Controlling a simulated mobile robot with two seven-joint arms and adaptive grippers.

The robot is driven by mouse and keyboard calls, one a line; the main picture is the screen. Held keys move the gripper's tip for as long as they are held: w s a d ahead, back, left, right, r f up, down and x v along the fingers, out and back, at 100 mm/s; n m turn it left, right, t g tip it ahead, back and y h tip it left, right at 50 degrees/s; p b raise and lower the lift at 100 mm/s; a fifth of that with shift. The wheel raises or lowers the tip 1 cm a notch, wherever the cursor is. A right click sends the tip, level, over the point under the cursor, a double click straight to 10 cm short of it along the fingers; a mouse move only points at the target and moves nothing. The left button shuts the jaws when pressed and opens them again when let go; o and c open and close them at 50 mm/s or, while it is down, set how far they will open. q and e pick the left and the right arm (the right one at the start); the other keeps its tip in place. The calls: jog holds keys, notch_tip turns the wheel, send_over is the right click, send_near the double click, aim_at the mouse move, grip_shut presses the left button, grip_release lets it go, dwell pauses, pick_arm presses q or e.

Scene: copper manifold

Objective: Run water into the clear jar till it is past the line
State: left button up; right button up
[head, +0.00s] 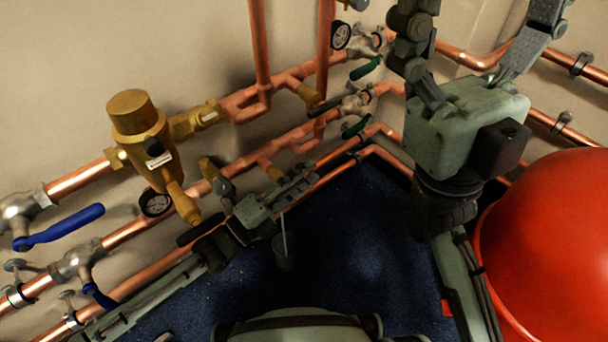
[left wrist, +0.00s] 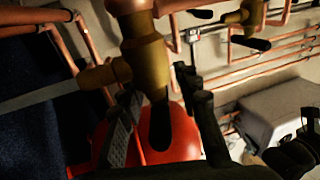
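A small clear jar (head: 285,257) stands low on the dark blue floor and looks dim; its line and water level cannot be made out. A thin pale stream (head: 284,230) comes down into it from beneath my left gripper (head: 300,180). In the left wrist view a brass tap (left wrist: 147,60) has a dark lever (left wrist: 160,122), and the pale stream (left wrist: 45,94) leaves its spout. My left gripper's fingers (left wrist: 165,118) are apart on either side of the lever, with gaps visible. My right gripper (head: 478,45) is spread wide and empty, fingers upward, away from the jar.
Copper pipes (head: 130,230) run along the wall with a brass regulator (head: 140,130), blue-handled valves (head: 60,228), green-handled valves (head: 366,68) and gauges (head: 341,36). A large red tank (head: 550,240) stands at the right. Blue floor (head: 350,240) right of the jar is clear.

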aim_at(277, 200)
pick_arm(q)
jog(key=v, duration=1.2)
dwell(1.3)
